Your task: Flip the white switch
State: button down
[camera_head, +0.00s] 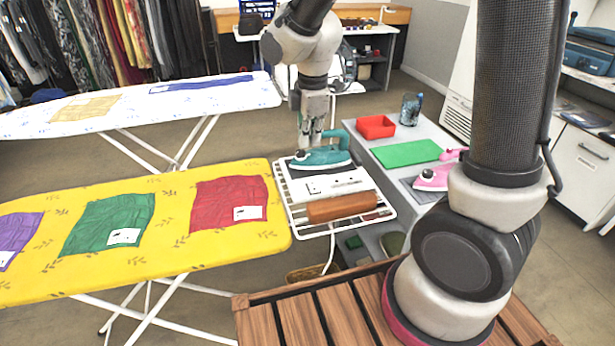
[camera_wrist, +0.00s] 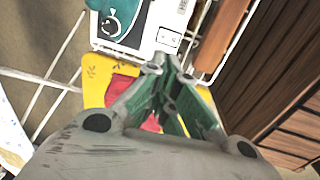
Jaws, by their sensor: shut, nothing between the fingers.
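The white switch (camera_wrist: 168,40) is a small rocker at the end of a white block in the wrist view.
The teal iron (camera_head: 320,158) and brown roll (camera_head: 342,207) lie close on both sides of the block. The rack (camera_head: 289,211) adjoins the yellow ironing board (camera_head: 170,225).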

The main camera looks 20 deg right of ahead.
aim_at(313, 187)
jog(key=f, duration=0.4)
jog(key=w+f, duration=0.1)
jog(key=f, duration=0.4)
jog(key=w+f, duration=0.1)
jog(key=f, duration=0.3)
jog(key=shift+f, duration=0.35)
jog(key=shift+d, duration=0.1)
